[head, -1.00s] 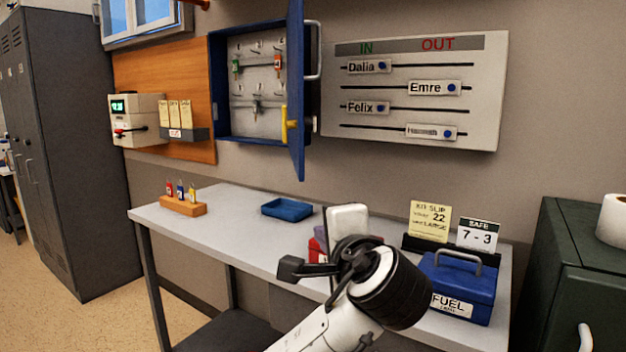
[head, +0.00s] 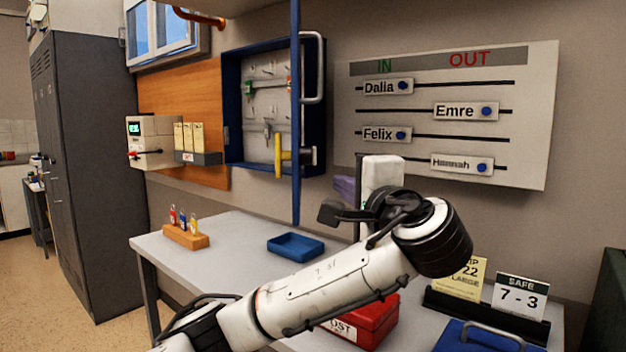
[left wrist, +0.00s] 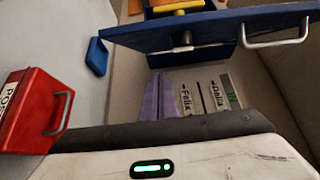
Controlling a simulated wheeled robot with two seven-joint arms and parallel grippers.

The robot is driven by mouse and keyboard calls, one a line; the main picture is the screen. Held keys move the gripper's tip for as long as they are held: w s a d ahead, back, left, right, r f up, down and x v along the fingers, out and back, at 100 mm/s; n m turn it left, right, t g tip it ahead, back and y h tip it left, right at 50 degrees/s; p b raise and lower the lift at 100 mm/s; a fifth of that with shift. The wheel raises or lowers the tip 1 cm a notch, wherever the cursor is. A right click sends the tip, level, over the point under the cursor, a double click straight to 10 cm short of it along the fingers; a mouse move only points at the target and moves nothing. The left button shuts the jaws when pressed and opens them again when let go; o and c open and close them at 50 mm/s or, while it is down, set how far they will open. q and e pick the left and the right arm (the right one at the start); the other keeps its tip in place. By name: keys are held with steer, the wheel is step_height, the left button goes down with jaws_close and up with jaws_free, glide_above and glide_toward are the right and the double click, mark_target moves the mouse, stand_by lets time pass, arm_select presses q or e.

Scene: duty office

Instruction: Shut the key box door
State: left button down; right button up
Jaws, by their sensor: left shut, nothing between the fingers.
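The blue key box (head: 233,110) hangs on the wall with keys on hooks inside. Its door (head: 296,120) stands open, nearly edge-on to the head view. A silver bar handle (head: 319,68) is on the door's right, outer side, and a yellow piece (head: 279,155) shows on its inner side. In the left wrist view the door (left wrist: 205,32) and its handle (left wrist: 277,33) cross the top. My left gripper (head: 344,187) is shut and empty, right of the door's lower part and apart from it. Its purple fingers show in the left wrist view (left wrist: 159,82). My right gripper is not in view.
The name board (head: 450,115) is on the wall to the right. The desk (head: 235,240) below holds a blue tray (head: 296,245), a wooden key block (head: 186,236), a red box (head: 365,322), and a blue box (head: 475,338). Free room lies between door and board.

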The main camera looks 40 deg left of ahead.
arm_select(q)
steer(key=w+a, duration=0.1)
steer(key=a, duration=0.6)
steer(key=shift+a+p, duration=0.25)
steer(key=shift+p, duration=0.05)
steer(key=shift+f, duration=0.1)
steer(key=shift+a, duration=0.1)
